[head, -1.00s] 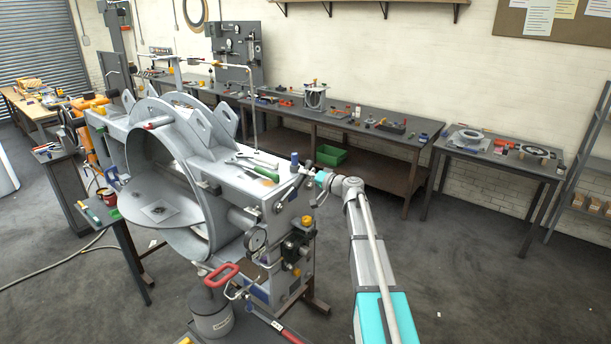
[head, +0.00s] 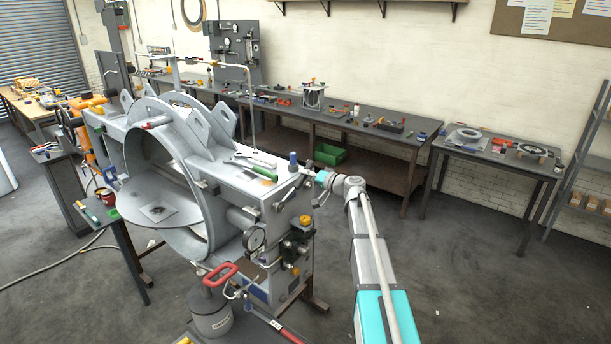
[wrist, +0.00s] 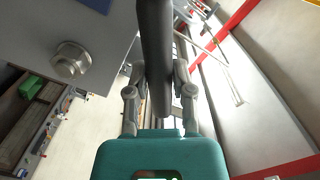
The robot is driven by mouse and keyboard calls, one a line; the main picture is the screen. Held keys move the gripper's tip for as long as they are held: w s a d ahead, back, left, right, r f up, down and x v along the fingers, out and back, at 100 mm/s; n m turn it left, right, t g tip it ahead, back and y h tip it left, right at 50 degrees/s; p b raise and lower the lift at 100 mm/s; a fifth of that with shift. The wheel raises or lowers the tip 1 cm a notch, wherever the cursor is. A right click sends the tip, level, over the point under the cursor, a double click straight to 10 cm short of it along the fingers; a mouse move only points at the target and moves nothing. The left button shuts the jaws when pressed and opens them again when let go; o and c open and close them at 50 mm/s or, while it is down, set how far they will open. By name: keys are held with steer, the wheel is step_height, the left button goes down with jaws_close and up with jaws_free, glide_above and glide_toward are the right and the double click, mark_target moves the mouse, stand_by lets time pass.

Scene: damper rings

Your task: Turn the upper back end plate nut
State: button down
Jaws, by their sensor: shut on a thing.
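My gripper (wrist: 160,95) is shut on a dark grey round bar (wrist: 156,45) that runs up out of the top of the wrist view. What the bar's far end meets is out of view. A silver hex nut with a washer (wrist: 72,62) sits on a grey plate (wrist: 30,25) to the left of the bar, apart from my fingers. I cannot tell whether it is the upper back nut. In the head view my gripper (head: 311,174) is at the right end of the grey machine (head: 235,190), near its top corner. The nuts there are too small to make out.
A blue-topped part (head: 293,158) stands on the machine close to my gripper. Green-handled tools (head: 262,172) lie on its top. A pressure gauge (head: 255,238) and a red-handled canister (head: 212,318) are at the front. Open floor (head: 470,270) lies to the right.

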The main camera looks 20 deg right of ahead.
steer(key=shift+s+d, duration=0.3)
steer(key=shift+s, duration=0.15)
stand_by(0.6)
steer(key=shift+v, duration=1.35)
steer(key=shift+f, duration=0.1)
